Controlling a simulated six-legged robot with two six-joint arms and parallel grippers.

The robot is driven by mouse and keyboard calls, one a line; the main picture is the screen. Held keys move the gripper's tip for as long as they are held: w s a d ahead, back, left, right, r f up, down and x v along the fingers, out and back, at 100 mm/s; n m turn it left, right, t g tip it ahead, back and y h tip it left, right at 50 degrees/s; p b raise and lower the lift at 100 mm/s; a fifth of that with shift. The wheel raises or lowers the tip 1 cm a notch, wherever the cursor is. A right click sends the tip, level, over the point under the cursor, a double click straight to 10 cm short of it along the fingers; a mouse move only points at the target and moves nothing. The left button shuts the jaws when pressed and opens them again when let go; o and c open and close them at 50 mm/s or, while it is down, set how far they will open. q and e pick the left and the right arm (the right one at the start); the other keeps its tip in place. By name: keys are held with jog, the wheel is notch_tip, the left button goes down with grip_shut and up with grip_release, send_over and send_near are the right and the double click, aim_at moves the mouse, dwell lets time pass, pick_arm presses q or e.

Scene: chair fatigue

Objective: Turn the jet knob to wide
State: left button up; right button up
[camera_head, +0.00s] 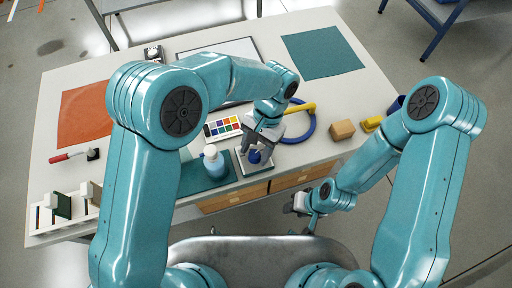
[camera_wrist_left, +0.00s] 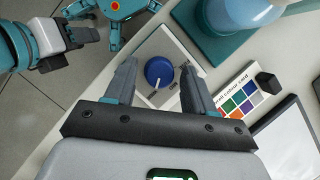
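The blue jet knob (camera_wrist_left: 159,71) sits on a pale square plate (camera_wrist_left: 145,92) at the table's front edge. A white pointer line on it points down in the left wrist view. The knob also shows in the head view (camera_head: 255,157), partly hidden by my left gripper (camera_head: 258,147). In the left wrist view, my left gripper (camera_wrist_left: 159,76) is open, with one finger on each side of the knob and gaps showing between.
A white-blue bottle (camera_head: 213,161) on a teal mat (camera_head: 195,181) stands just left of the plate. A wooden block (camera_head: 342,130) sits to the right.

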pick_arm(q)
jog(key=v, duration=1.6)
jog(key=shift+r, duration=0.2)
jog(key=shift+s, duration=0.1)
